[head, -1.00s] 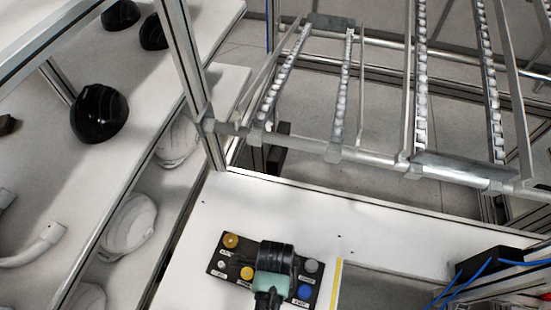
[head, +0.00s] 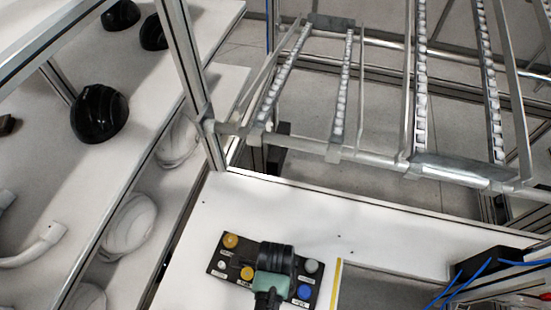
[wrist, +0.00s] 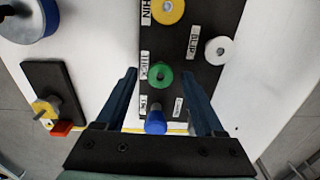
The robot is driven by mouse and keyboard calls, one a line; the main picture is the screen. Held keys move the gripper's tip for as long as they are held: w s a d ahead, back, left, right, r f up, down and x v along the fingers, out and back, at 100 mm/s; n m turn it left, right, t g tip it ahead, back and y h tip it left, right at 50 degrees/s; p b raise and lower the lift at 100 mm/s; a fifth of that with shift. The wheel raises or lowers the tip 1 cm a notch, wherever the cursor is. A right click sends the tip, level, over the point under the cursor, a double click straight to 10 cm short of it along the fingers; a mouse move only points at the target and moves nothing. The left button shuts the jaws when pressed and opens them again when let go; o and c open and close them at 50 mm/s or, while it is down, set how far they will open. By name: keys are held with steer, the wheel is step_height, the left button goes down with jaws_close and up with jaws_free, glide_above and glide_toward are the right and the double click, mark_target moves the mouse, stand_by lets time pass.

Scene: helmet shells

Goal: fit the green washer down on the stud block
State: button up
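The green washer (wrist: 160,76) shows in the wrist view on a black board (wrist: 187,78), with a grey spot at its centre. My gripper (wrist: 161,72) is open, its two blue fingers on either side of the washer with a gap at each side. I cannot tell the height of the fingertips above the board. In the head view my wrist hides the green washer and the middle of the board.
The board also holds a yellow washer (wrist: 167,10), a white washer (wrist: 218,50) and a blue knob-like piece (wrist: 155,122) close to the fingers. A blue round thing (wrist: 30,22) stands at upper left. Blue cables (head: 470,272) lie at the right of the white table (head: 290,205).

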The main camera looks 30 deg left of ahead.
jaws_close()
steer(key=shift+r, duration=0.15)
